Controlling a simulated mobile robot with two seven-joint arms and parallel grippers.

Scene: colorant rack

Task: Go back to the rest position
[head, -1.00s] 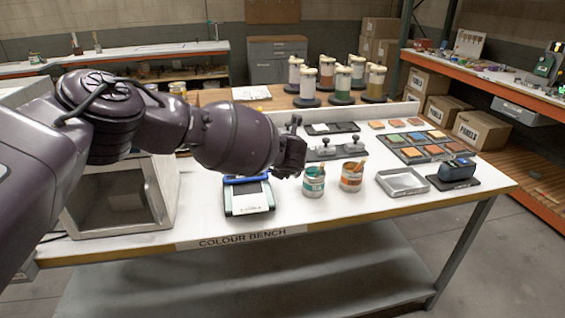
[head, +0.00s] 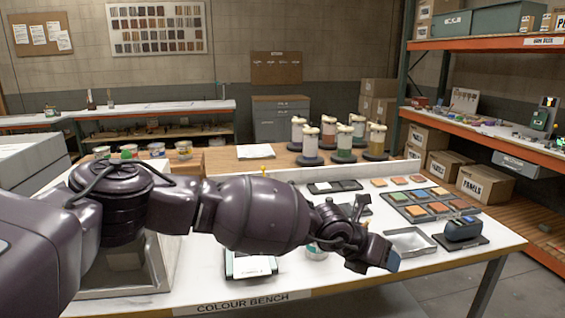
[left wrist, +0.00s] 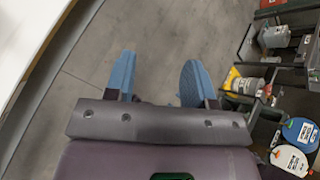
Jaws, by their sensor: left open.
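My left arm reaches across the head view from the left, over the white colour bench (head: 330,282). My left gripper (head: 390,262) is at its end, above the bench's front part, left of the empty metal tray (head: 410,242). In the left wrist view the left gripper (left wrist: 158,80) shows two blue fingers spread apart with nothing between them and grey floor beyond. The arm hides most of a teal-labelled can (head: 316,252) and the top of a green-cased device (head: 250,267). My right gripper is not in view.
A dark blue device (head: 463,229) and a rack of coloured tiles (head: 425,206) stand on the bench's right. Several colorant canisters (head: 310,145) stand behind it. A metal box (head: 125,270) is at left. The left wrist view shows a cart (left wrist: 245,103) with cans at right.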

